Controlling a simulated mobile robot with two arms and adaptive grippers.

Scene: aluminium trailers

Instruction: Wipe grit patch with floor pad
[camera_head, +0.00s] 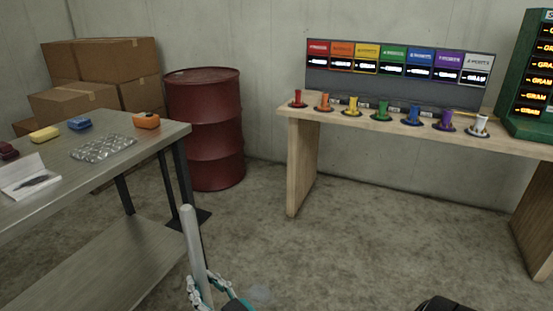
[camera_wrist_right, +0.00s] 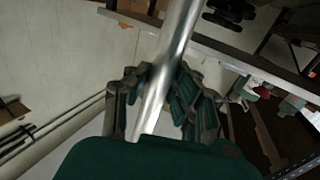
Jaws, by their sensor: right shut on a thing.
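My right gripper (camera_head: 215,291) is at the bottom of the head view, left of centre, shut on a pale metal pole (camera_head: 194,245). The pole stands nearly upright, its top end free above the gripper. In the right wrist view the pole (camera_wrist_right: 172,65) runs slantwise between the teal and grey fingers of my right gripper (camera_wrist_right: 165,88). I see no pad; the pole's lower end is out of the head view. A faint pale smudge (camera_head: 260,293) lies on the floor right of the gripper; I cannot tell whether it is the grit patch. My left gripper is not in view.
A grey table (camera_head: 150,137) with small items stands at the left. A red drum (camera_head: 205,130) and cardboard boxes (camera_head: 128,62) are behind it. A wooden bench (camera_head: 302,170) with coloured pieces runs along the back wall. The concrete floor (camera_head: 340,255) between is clear.

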